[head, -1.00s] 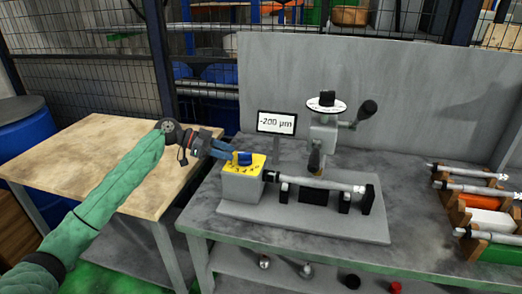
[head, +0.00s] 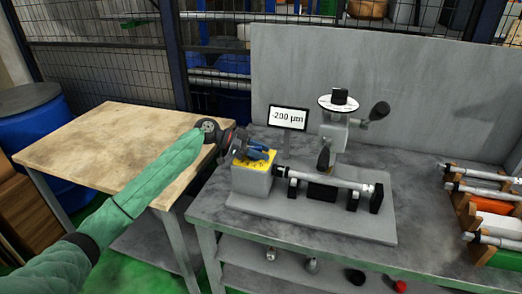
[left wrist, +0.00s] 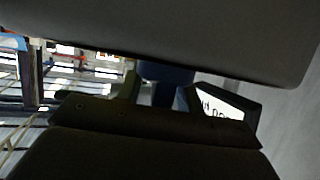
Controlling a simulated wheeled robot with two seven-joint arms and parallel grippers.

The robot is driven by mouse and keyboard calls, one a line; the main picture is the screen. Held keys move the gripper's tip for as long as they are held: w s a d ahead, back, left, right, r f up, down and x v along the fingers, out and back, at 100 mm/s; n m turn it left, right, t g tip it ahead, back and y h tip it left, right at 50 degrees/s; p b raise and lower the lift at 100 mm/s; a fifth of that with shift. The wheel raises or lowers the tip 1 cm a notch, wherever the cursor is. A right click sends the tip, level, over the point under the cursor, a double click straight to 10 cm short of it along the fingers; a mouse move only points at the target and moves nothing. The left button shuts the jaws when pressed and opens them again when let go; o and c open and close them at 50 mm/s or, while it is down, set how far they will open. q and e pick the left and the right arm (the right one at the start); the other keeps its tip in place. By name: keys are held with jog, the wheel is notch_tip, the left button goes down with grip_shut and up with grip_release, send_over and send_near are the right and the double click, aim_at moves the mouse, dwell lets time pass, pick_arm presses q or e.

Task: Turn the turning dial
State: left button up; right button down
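The blue turning dial (head: 257,153) sits on the yellow scale plate (head: 265,164) on top of a grey box (head: 252,180). The head view shows it partly covered by my left gripper (head: 246,149), which reaches in from the left at the dial. In the left wrist view, a dark blue part (left wrist: 165,75), apparently the dial, shows between my spread fingers. I cannot tell whether they touch it. The display (head: 288,117) reads -200 µm and stands behind the box. My right gripper is out of view.
A grinder head with a white round scale (head: 338,103) and a handle (head: 379,111) stands right of the display. A shaft (head: 332,181) lies across supports on the grey base. A rack with several shafts (head: 478,190) is at the far right. A wooden table (head: 110,150) is at left.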

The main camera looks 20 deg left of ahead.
pick_arm(q)
grip_shut()
